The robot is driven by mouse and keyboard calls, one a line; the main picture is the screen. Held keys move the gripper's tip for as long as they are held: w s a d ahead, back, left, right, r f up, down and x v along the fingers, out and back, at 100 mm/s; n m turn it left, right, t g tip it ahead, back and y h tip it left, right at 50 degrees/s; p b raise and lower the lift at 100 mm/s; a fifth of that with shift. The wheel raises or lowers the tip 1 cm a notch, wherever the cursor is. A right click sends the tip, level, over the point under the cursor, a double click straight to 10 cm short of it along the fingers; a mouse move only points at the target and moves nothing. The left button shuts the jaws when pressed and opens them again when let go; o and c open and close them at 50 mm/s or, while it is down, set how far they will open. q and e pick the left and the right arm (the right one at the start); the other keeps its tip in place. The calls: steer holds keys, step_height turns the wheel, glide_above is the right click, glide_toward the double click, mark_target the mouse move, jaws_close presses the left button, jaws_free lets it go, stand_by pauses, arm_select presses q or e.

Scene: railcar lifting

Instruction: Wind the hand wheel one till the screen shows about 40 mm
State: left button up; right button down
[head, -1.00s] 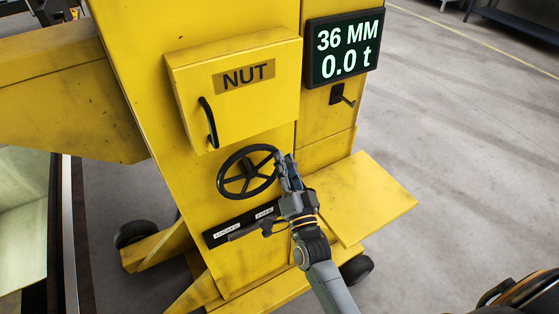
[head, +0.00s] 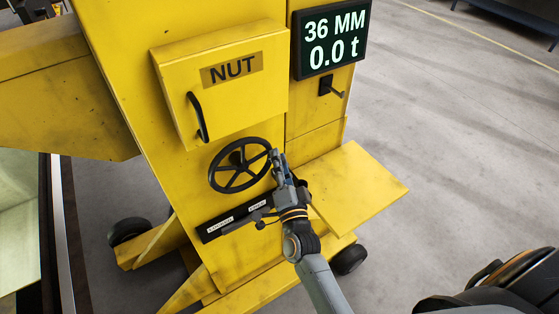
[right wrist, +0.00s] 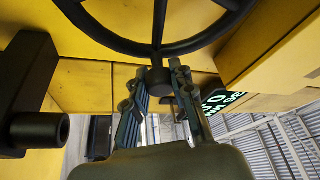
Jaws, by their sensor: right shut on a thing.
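The black spoked hand wheel (head: 240,167) is on the yellow column, below the NUT box. Its rim and spokes cross the top of the right wrist view (right wrist: 120,42). My right gripper (head: 277,160) is at the right side of the rim. In the right wrist view its two fingers (right wrist: 157,80) are shut around a small dark knob at the rim. The screen (head: 333,38) at the upper right reads 36 MM and 0.0 t. My left gripper is not in view.
The NUT box (head: 222,90) with a black handle sticks out above the wheel. A black labelled bar with a lever (head: 235,219) lies just below it. A small crank (head: 330,87) is under the screen. A yellow shelf (head: 358,190) juts out at the right.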

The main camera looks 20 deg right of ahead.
steer(key=shift+f, duration=0.2)
steer(key=c, duration=1.1)
jaws_free()
steer(key=shift+r, duration=0.1)
steer(key=v, duration=1.2)
